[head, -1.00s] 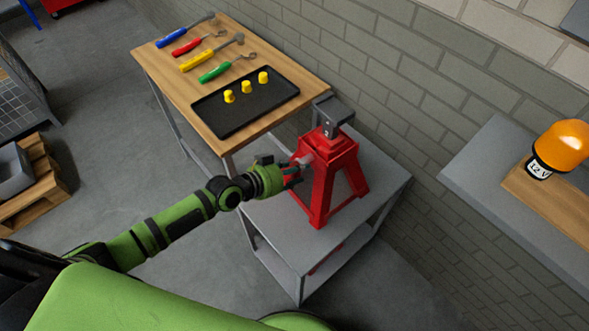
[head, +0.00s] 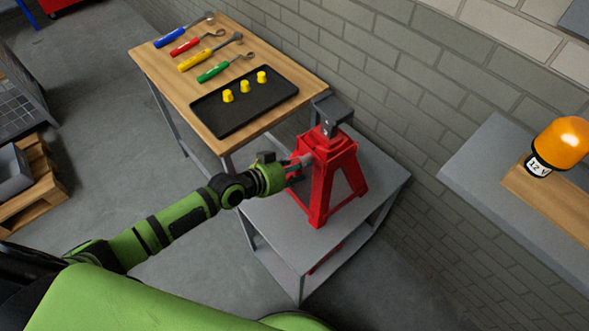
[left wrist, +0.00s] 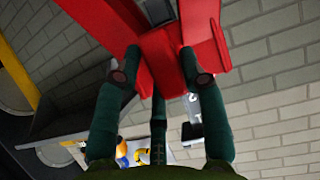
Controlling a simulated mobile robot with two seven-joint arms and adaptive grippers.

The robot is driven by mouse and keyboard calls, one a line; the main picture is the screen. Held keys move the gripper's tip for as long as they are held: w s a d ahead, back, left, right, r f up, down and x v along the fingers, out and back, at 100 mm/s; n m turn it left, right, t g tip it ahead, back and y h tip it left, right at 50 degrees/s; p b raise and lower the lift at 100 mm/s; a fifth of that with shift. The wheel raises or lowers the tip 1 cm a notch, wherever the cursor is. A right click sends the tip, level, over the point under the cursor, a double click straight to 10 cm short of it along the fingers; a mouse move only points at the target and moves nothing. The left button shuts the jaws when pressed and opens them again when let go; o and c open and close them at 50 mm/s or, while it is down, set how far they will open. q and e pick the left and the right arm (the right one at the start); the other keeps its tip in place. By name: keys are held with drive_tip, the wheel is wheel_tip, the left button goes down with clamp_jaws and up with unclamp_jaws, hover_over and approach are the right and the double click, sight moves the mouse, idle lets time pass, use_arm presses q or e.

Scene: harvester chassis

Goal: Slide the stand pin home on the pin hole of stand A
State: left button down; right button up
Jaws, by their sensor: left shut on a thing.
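The red stand (head: 322,185), with a dark grey head on top, stands upright on the grey shelf table. My left gripper (head: 294,172) is at the left side of the stand, near its upper body. It is shut on the stand pin (head: 304,159), a small pale piece that shows between the fingers and the stand. The pin's far end and the pin hole are hidden, so I cannot tell how deep it sits. In the left wrist view, the dark green fingers (left wrist: 162,72) are in front of the red stand (left wrist: 150,45). My right gripper is out of view.
A wooden table (head: 160,68) behind holds several hand tools and a black tray (head: 225,125) with yellow caps. A brick wall (head: 400,80) runs close behind the stand. An orange lamp (head: 562,143) stands on a shelf at the right. The grey tabletop front (head: 290,235) is clear.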

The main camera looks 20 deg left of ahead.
use_arm(q)
drive_tip(key=shift+w+d+b, duration=0.4)
drive_tip(key=shift+w+d, duration=0.35)
drive_tip(key=shift+w, duration=0.2)
drive_tip(key=shift+w+d+b, duration=0.35)
drive_tip(key=shift+w+d, duration=0.35)
drive_tip(key=shift+w, duration=0.25)
drive_tip(key=c, duration=0.6)
unclamp_jaws()
drive_tip(key=shift+c, duration=0.2)
drive_tip(key=shift+s+a, duration=0.1)
drive_tip(key=shift+s, duration=0.1)
